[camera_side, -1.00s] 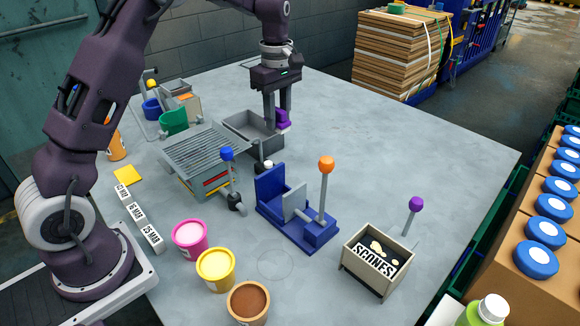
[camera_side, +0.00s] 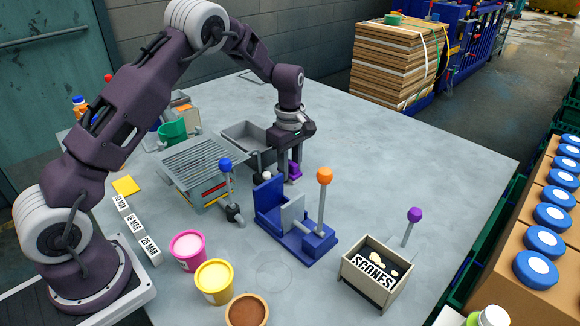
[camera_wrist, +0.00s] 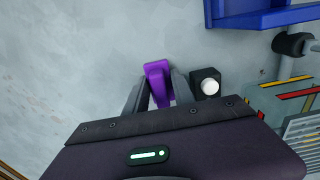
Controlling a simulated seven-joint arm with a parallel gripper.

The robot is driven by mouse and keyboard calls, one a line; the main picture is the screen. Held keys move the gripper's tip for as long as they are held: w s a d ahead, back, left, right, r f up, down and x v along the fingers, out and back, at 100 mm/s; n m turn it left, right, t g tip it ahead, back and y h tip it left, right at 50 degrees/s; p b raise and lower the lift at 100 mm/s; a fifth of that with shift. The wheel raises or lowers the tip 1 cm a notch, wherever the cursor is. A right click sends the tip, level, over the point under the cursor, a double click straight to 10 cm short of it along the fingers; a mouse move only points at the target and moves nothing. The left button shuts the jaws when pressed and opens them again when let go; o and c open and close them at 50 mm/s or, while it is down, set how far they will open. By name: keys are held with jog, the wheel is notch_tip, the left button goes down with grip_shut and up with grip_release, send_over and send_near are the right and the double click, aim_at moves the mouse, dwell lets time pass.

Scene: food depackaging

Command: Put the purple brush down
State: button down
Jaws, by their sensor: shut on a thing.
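The purple brush (camera_side: 294,170) is between the fingers of my gripper (camera_side: 287,176) in the side view, low over the grey table beside the blue fixture. In the wrist view the purple brush (camera_wrist: 158,80) sticks out between the two fingertips of my gripper (camera_wrist: 160,95). My gripper is shut on it. The brush's lower end is close to the table; I cannot tell whether it touches.
A black block with a white knob (camera_wrist: 207,84) stands just right of the fingers in the wrist view. The blue fixture with an orange-knobbed lever (camera_side: 296,222) is in front. A grey tray (camera_side: 243,133) lies behind left. The table to the right (camera_side: 400,160) is clear.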

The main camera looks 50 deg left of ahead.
aim_at(290, 162)
jog(key=c, duration=1.1)
grip_release()
jog(key=shift+o, duration=0.2)
notch_tip(290, 162, up, 12)
jog(key=shift+f, duration=0.15)
jog(key=s+d+r+m+t, duration=0.2)
jog(key=s+d+r+m, duration=0.15)
jog(key=s+r, duration=0.4)
jog(key=s+d+r+m+t, duration=0.1)
jog(key=s+d+r+m, duration=0.1)
jog(key=s+r+m, duration=0.45)
jog(key=s+d+f+m+t, duration=0.1)
jog(key=s+m, duration=0.3)
jog(key=s, duration=0.5)
jog(key=s+d+f+m+t, duration=0.1)
jog(key=s+m, duration=0.3)
jog(key=s, duration=0.6)
jog(key=shift+s+d+f+t, duration=0.25)
jog(key=shift+d+f, duration=0.25)
jog(key=shift+f, duration=0.25)
